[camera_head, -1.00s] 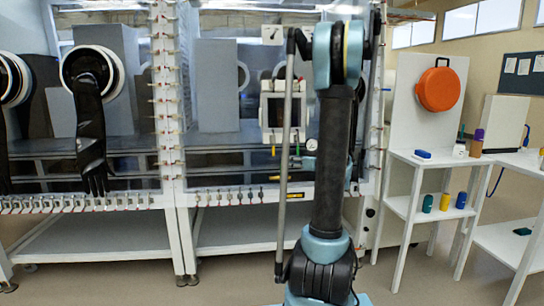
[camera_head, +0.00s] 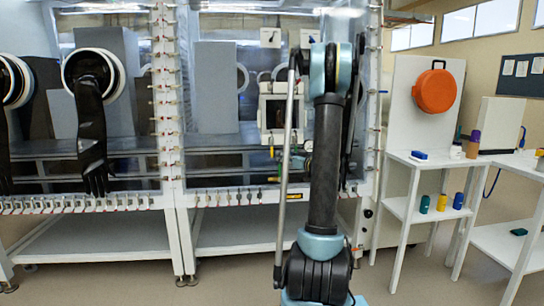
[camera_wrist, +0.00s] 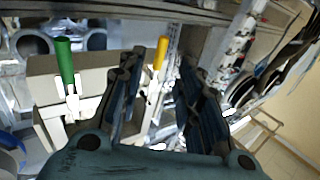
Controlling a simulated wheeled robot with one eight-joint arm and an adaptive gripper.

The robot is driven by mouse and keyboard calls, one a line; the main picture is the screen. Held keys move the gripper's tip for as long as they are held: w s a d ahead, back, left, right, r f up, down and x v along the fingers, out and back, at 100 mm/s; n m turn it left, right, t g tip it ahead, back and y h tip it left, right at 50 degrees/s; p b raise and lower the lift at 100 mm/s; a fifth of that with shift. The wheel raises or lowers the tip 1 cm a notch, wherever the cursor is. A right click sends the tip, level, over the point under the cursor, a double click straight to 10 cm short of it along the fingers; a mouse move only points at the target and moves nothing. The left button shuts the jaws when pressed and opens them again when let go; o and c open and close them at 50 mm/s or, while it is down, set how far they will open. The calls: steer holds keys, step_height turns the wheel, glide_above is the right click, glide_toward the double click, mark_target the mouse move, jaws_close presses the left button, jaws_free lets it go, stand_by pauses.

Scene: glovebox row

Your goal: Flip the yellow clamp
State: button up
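My gripper (camera_wrist: 159,65) is open and empty in the wrist view. The yellow handle appears between its two fingers, beyond the left fingertip; I see no contact. The clamp's base is partly hidden by the left finger. In the head view my arm hides the gripper.
A green-handled clamp (camera_wrist: 65,62) stands left of the yellow one. A row of metal clamps (camera_head: 90,203) lines the glovebox's lower edge. A black glove (camera_head: 92,140) hangs at left. A white side table (camera_head: 400,208) with bottles stands at right. The floor between is clear.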

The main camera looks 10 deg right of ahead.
mark_target(272, 152)
steer(key=x, duration=0.9)
steer(key=shift+a, duration=0.1)
jaws_close()
